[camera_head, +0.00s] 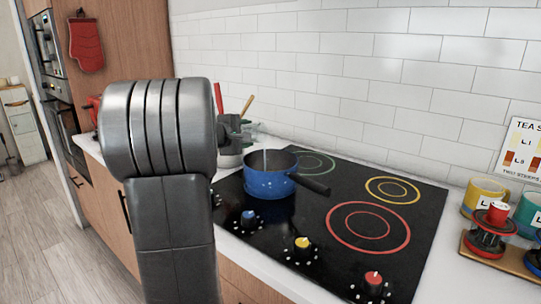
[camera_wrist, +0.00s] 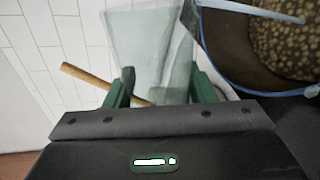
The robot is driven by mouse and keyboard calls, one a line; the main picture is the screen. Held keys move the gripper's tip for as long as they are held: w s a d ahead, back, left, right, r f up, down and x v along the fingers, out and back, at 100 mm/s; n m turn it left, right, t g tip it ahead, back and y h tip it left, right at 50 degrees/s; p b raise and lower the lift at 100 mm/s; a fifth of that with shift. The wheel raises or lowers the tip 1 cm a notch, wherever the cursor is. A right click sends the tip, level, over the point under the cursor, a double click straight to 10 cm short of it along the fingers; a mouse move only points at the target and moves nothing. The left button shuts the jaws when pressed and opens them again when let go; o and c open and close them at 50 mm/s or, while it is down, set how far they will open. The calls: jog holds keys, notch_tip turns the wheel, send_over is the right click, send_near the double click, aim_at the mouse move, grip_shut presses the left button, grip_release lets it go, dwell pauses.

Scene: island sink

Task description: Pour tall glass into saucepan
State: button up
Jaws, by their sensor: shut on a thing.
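The blue saucepan (camera_head: 268,182) stands on the black cooktop, its dark handle pointing right. My gripper (camera_head: 238,127) is above and to the left of it, shut on the tall clear glass (camera_wrist: 148,40). The glass is between the green fingers of my gripper (camera_wrist: 158,90) in the wrist view and looks tipped toward the pan. A thin pale stream runs down into the saucepan in the head view and also shows in the wrist view. There the saucepan (camera_wrist: 225,55) has a dark inside with a brown speckled area. How much is in the glass is unclear.
The cooktop (camera_head: 330,250) has coloured rings and knobs, with free room right of the pan. A light pot (camera_head: 230,160) with utensils stands behind my gripper; a wooden handle (camera_wrist: 80,75) shows near the glass. Mugs (camera_head: 486,190) stand at far right. A tiled wall rises behind.

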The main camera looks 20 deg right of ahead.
jog(key=shift+s+d+f+b, duration=0.1)
jog(key=shift+s+b, duration=0.05)
jog(key=shift+b, duration=0.25)
jog(key=shift+s+d+r+m+t+y+b, duration=0.15)
jog(key=shift+r+m+t+y+b, duration=0.35)
jog(key=shift+m+b, duration=0.75)
